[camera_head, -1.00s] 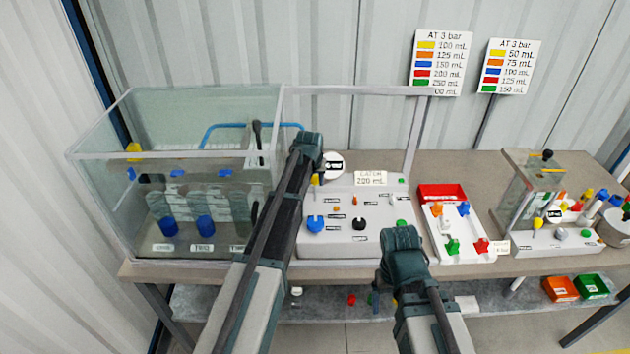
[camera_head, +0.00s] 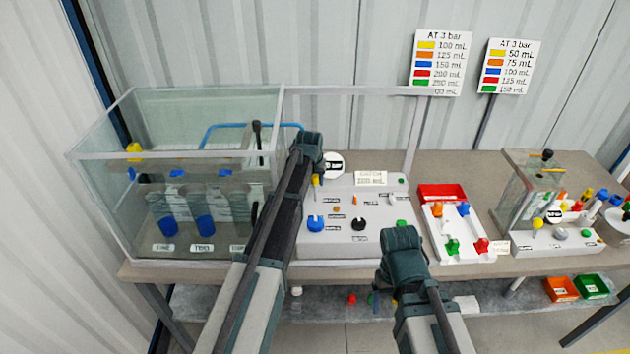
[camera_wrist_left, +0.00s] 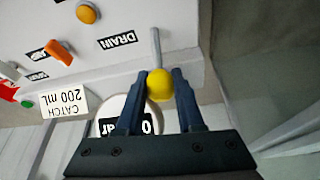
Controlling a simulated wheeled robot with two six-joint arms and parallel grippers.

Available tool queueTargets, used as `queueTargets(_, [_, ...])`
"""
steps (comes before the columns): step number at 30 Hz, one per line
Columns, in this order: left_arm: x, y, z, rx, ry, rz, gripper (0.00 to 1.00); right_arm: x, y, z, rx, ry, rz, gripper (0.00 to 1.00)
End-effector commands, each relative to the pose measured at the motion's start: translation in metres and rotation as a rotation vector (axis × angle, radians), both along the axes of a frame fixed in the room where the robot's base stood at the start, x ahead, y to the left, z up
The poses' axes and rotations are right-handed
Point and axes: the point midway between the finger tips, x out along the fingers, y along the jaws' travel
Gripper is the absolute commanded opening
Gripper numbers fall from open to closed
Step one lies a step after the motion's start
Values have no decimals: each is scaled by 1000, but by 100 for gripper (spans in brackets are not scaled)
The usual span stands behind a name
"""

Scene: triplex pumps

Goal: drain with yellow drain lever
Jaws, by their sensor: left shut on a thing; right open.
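The yellow drain lever shows in the left wrist view as a yellow ball knob (camera_wrist_left: 159,85) on a thin grey stem. The stem joins the white panel beside a "DRAIN" label (camera_wrist_left: 117,40). My left gripper (camera_wrist_left: 166,76) is shut on the knob, with a dark finger on each side of it. In the head view, the yellow lever (camera_head: 316,181) shows just below my left gripper (camera_head: 312,168) at the panel's left edge. My right gripper (camera_head: 403,242) is open in front of the panel; its fingertips are mostly hidden.
A glass tank (camera_head: 110,200) stands to the left of the panel (camera_head: 340,238). A round gauge (camera_head: 333,165) and a "CATCH 200 mL" sign (camera_wrist_left: 62,100) are close to my left gripper. A white tray (camera_head: 436,212) with coloured parts and a smaller rig (camera_head: 560,240) are to the right.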

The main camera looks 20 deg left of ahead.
Motion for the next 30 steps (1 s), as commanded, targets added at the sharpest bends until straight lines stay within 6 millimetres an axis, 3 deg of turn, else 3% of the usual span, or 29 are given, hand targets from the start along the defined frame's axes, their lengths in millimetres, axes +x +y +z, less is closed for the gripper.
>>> queueTargets(11, [-16,-3,-2,39,-129,-2,0,0,0,-15,0,0,0,84])
queueTargets(30, [-49,-14,-5,167,-573,-2,0,0,0,-87,0,0,-1,84])
